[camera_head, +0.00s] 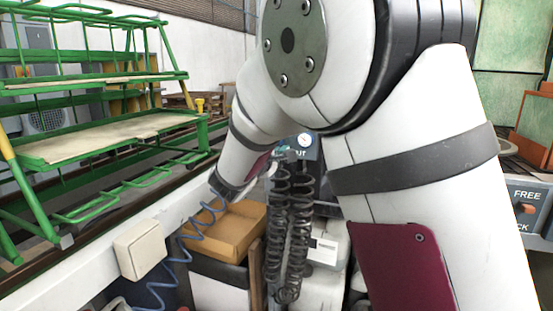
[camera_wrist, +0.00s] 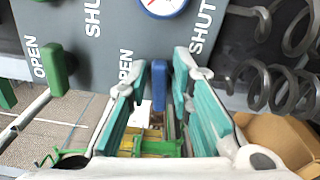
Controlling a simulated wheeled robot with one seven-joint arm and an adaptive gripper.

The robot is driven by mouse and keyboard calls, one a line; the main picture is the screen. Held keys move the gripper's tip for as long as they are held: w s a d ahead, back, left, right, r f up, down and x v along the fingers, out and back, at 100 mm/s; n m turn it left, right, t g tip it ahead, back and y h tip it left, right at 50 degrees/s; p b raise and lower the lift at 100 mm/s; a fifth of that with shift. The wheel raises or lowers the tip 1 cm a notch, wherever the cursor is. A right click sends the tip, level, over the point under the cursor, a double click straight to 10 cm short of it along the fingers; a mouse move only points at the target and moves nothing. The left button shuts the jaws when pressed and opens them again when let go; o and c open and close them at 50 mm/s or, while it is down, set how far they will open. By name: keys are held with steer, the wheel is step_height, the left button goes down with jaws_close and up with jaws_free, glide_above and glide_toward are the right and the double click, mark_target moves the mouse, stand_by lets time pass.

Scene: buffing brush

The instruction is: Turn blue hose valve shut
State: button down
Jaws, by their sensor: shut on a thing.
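In the head view my arm covers most of the panel (camera_head: 301,149), and the blue handle and my fingertips are hidden.
A green valve handle (camera_wrist: 58,70) is left of the blue one. A gauge (camera_wrist: 163,4) is above. Black coiled hoses (camera_head: 277,225) hang below the panel, near a cardboard box (camera_head: 228,231). A green rack (camera_head: 100,150) stands left; a FREE-labelled panel (camera_head: 525,205) is right.

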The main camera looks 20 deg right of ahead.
steer(key=shift+a+f+m+b, duration=0.15)
steer(key=shift+m+b, duration=0.45)
steer(key=shift+b, duration=0.65)
steer(key=shift+m+b, duration=0.4)
steer(key=shift+b, duration=0.3)
steer(key=c, duration=1.6)
jaws_free()
steer(key=shift+c, duration=0.2)
steer(key=v, duration=1.2)
